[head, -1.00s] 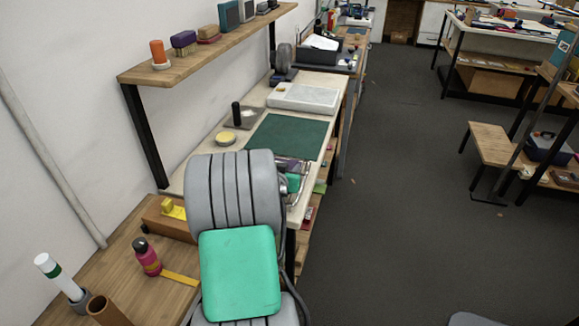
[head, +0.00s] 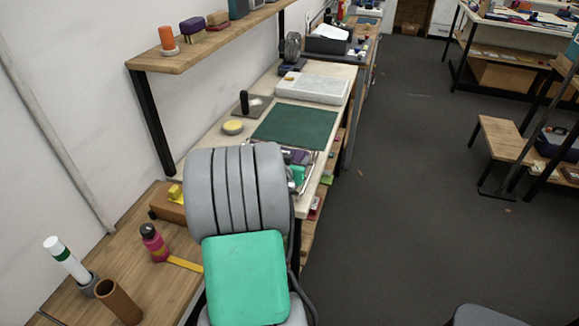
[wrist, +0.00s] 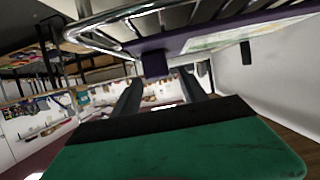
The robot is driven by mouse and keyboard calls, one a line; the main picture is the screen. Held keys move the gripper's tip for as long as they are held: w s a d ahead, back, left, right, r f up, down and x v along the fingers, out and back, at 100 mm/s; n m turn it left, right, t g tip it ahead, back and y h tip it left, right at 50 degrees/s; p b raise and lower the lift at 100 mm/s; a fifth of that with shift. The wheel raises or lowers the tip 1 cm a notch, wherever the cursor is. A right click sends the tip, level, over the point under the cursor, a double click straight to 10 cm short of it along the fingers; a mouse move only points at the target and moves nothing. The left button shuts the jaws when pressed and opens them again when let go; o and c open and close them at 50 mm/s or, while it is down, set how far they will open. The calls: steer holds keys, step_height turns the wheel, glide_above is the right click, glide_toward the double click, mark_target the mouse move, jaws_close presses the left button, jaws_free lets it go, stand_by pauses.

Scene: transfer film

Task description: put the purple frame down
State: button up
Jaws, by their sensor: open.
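The purple frame shows in the wrist view as a purple block (wrist: 154,64) with a flat purple edge running to the right along a pale printed sheet. My gripper (wrist: 159,80) is open, its two dark fingers apart on either side of the purple block's near end. I cannot tell whether they touch it. A shiny wire rack (wrist: 150,12) lies close by at the top of the wrist view.
A green mat (head: 295,132) and a white slab (head: 312,88) lie on the bench behind. A yellow round pad (head: 233,127) is on the left. A pink bottle (head: 153,240) and a brown tube (head: 118,300) stand on the wooden bench. A wooden shelf (head: 205,45) overhangs.

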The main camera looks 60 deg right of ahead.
steer(key=b+v, duration=0.1)
steer(key=v, duration=0.8)
steer(key=shift+s+a, duration=0.1)
steer(key=shift+a, duration=0.15)
